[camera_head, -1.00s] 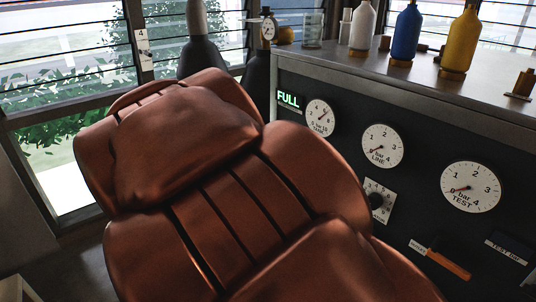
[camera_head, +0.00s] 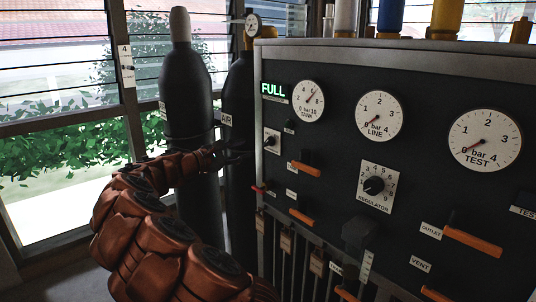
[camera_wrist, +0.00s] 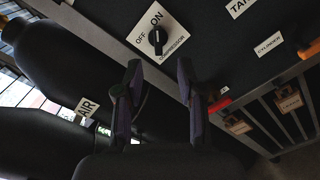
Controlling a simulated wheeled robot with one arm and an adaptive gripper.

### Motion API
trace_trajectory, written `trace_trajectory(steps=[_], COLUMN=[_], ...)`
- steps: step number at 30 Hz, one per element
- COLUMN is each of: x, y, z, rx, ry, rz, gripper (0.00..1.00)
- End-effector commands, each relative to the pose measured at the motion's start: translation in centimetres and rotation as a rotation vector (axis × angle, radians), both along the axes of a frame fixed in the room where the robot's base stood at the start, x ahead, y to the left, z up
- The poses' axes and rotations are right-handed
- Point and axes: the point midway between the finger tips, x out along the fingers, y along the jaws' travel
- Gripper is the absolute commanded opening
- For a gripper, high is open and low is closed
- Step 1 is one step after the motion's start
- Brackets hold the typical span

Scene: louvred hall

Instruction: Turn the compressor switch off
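The compressor switch (camera_wrist: 157,40) is a black knob on a white plate in the wrist view, marked OFF on the left and ON at the top. Its pointer appears turned toward ON. In the head view the switch (camera_head: 271,141) sits at the left edge of the black panel, below the FULL sign. My gripper (camera_wrist: 160,70) has two fingers spread apart with nothing between them, just short of the switch plate. In the head view my gripper (camera_head: 240,150) is dark, small and left of the switch, in front of the bottles. No contact is visible.
Dark gas bottles, one labelled AIR (camera_head: 226,119), stand left of the panel. Orange-handled levers (camera_head: 305,169), the regulator knob (camera_head: 374,185) and a red handle (camera_wrist: 219,104) lie close by on the panel. Gauges (camera_head: 308,101) are above.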

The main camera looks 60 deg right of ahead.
Motion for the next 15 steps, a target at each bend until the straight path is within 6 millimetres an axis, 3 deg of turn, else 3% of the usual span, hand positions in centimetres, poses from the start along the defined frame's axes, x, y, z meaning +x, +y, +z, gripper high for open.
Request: trace_trajectory(steps=[4,15], x=[0.6,-0.3], y=[-0.6,-3.8], z=[-0.7,-0.6], rx=[-0.007,-0.007], ry=[0.022,0.02], rz=[0.011,0.012], gripper=[0.39,0.39])
